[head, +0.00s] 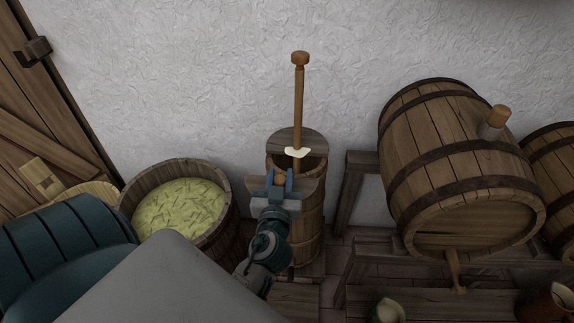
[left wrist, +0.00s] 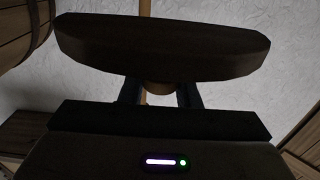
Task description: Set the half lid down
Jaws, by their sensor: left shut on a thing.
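The half lid (head: 309,186) is a dark wooden half disc with a knob. My left gripper (head: 279,181) is shut on the knob and holds the lid over the front of the tall wooden churn (head: 311,226). In the left wrist view, the half lid (left wrist: 162,47) spans the space beyond the fingers (left wrist: 160,92), with its knob between them. Another half lid (head: 290,137) covers the back of the churn. A dark gap shows between the halves. I cannot tell whether the held lid touches the rim. My right gripper is not in view.
A wooden plunger staff (head: 299,100) rises from the churn, with a cream-coloured piece (head: 297,152) around it. A tub of shredded greens (head: 180,207) stands at left. A large barrel (head: 455,165) lies on a rack at right. The white wall (head: 200,80) is behind.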

